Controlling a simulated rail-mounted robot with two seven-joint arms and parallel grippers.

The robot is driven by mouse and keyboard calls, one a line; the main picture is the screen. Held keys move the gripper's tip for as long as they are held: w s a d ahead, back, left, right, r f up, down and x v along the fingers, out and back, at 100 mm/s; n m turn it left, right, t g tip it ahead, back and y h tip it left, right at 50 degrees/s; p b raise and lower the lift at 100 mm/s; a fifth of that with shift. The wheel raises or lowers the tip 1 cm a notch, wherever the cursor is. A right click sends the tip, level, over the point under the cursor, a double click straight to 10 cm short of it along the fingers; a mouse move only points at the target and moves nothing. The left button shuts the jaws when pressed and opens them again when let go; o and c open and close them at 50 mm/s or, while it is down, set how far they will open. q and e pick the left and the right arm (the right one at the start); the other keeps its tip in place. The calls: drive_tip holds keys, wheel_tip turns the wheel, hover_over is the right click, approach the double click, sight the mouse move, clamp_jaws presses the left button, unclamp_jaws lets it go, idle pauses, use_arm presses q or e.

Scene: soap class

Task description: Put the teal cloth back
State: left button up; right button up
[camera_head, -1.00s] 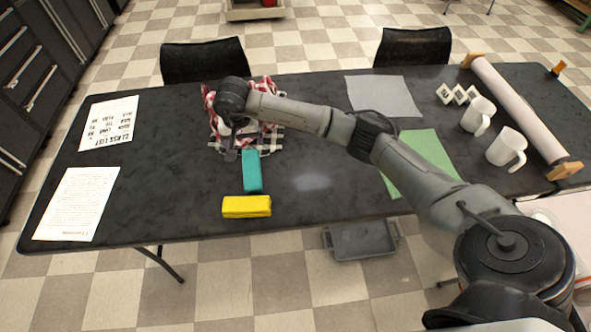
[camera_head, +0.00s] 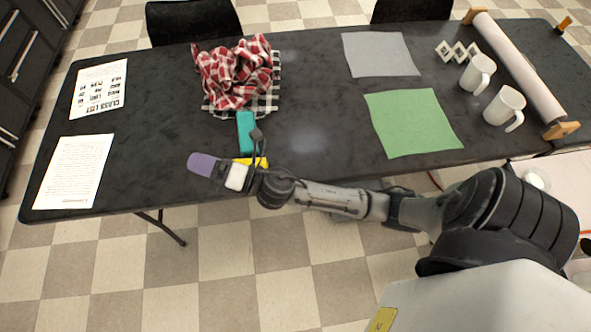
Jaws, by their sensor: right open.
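The teal cloth (camera_head: 245,130) is a narrow folded-looking block lying on the dark table, just in front of a checked cloth. My right gripper (camera_head: 246,170) is open near the table's front edge, in front of the teal cloth. A dark part of it overlaps the teal cloth's near end in the picture; I cannot tell whether they touch. A purple rounded piece (camera_head: 203,163) and a white piece (camera_head: 236,177) show at the gripper's left end; I cannot tell whether they belong to it. My left gripper is out of view.
A yellow block (camera_head: 243,161) is mostly hidden behind my right gripper. A crumpled red checked cloth (camera_head: 235,75) lies behind the teal cloth. Two papers lie left; a grey sheet (camera_head: 380,54), a green sheet (camera_head: 412,122), two white mugs and a roll lie right. The table's centre is clear.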

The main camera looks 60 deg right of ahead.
drive_tip(key=s+d+f+m+g+h, duration=0.5)
drive_tip(key=s+f+m, duration=0.3)
drive_tip(key=m, duration=0.3)
drive_tip(key=s+d+f+m+g+h, duration=0.35)
drive_tip(key=s+f+m+g, duration=0.25)
drive_tip(key=s+f+m, duration=0.3)
drive_tip(key=s+a+f+m+g+y, duration=0.1)
drive_tip(key=s+m+g, duration=0.3)
drive_tip(key=s, duration=0.6)
drive_tip(key=shift+s+a+f+m+g, duration=0.2)
drive_tip(key=shift+a+f+m+g, duration=0.2)
drive_tip(key=shift+a+f+g, duration=0.3)
drive_tip(key=shift+d, duration=0.1)
